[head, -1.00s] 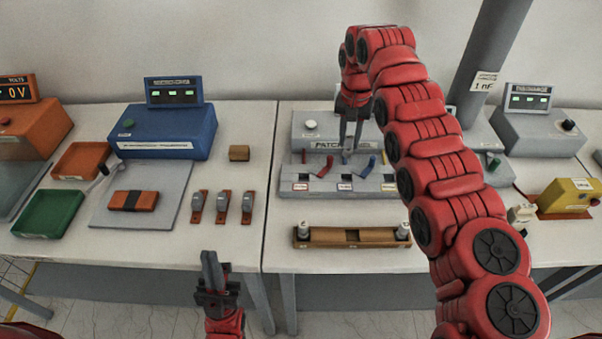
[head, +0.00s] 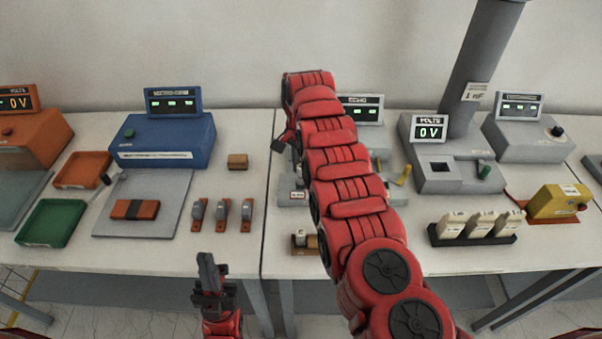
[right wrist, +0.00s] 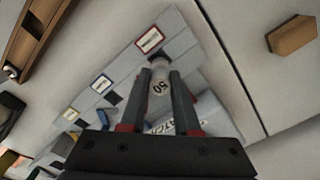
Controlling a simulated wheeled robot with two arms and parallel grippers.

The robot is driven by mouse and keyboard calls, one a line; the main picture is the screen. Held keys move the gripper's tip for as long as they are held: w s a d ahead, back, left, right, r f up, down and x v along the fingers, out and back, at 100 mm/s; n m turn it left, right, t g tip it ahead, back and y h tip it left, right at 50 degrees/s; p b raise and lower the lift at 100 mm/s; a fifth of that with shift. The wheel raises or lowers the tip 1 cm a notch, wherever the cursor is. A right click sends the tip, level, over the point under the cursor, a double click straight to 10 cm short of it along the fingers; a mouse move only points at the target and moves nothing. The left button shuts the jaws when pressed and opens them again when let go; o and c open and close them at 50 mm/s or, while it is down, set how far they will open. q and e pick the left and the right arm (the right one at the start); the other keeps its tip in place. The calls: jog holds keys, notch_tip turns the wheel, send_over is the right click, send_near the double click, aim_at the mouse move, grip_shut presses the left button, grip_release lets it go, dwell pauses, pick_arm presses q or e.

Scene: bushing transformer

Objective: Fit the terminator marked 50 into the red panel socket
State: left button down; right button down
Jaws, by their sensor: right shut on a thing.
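In the right wrist view my right gripper (right wrist: 160,76) is shut on a pale cylindrical terminator (right wrist: 158,90) marked 50. The terminator is over the grey patch panel (right wrist: 125,75), beside the red-framed label (right wrist: 149,39). The red socket is hidden, and I cannot tell whether the terminator's end touches it. In the head view my right arm covers most of the panel (head: 288,203) and its gripper's fingertips. My left gripper (head: 207,262) is low in front of the table, away from the panel; whether its fingers are apart is unclear.
A wooden holder (right wrist: 38,45) with a pale terminator (right wrist: 10,71) lies in front of the panel. Blue-framed (right wrist: 101,83) and yellow-framed (right wrist: 70,113) labels continue along the panel. A brown block (right wrist: 292,35) lies across the table seam.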

notch_tip(320, 180, down, 3)
jog(key=shift+f, duration=0.2)
jog(key=shift+f, duration=0.1)
jog(key=shift+f, duration=0.15)
jog(key=c, duration=0.6)
grip_release()
jog(key=shift+c, duration=0.2)
